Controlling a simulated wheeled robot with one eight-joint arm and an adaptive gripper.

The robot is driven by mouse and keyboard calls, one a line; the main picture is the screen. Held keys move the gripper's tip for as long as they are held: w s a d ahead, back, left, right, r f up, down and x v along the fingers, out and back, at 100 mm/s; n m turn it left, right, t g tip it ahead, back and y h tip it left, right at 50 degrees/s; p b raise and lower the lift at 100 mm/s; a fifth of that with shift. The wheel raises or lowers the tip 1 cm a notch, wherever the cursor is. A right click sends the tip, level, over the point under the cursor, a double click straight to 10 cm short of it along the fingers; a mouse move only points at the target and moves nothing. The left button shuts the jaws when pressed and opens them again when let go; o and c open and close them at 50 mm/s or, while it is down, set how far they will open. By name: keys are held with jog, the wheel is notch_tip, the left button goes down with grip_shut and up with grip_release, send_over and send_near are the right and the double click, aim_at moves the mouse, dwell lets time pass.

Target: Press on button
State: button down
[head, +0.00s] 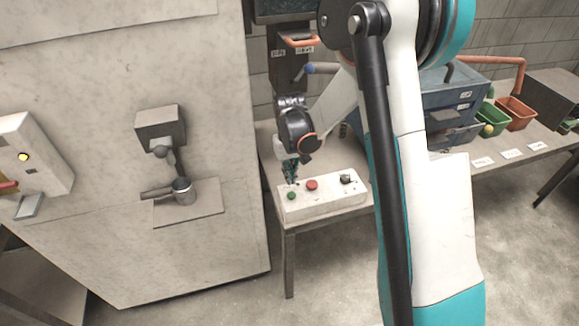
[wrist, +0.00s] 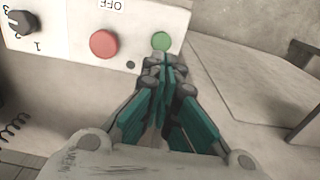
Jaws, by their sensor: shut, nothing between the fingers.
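A white control box (head: 325,200) sits on the table at centre, with a green button (head: 291,196), a red button (head: 312,185) and a black knob (head: 346,179). My gripper (head: 291,180) is shut and empty, pointing down just above the green button. In the wrist view the shut fingertips (wrist: 163,62) are close to the green button (wrist: 161,41), which shows just beyond them. The red button (wrist: 104,43) is to the left of the tips, beside an upside-down "OFF" label. The knob (wrist: 22,22) is farther left. Whether the fingertips touch the box is unclear.
A blue chest (head: 450,100), a green bin (head: 491,117) and an orange bin (head: 516,112) stand to the right. A coiled cable (wrist: 14,128) lies near the box.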

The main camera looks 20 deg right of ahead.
aim_at(290, 192)
notch_tip(290, 192, down, 5)
jog(key=shift+f+b, duration=0.15)
jog(key=shift+b, duration=0.6)
jog(key=shift+f, duration=0.1)
jog(key=shift+s+f+b, duration=0.2)
jog(key=shift+f+b, duration=0.65)
jog(key=shift+f, duration=0.2)
notch_tip(290, 192, up, 14)
jog(key=p, duration=0.5)
jog(key=shift+r, duration=0.2)
jog(key=shift+w, duration=0.1)
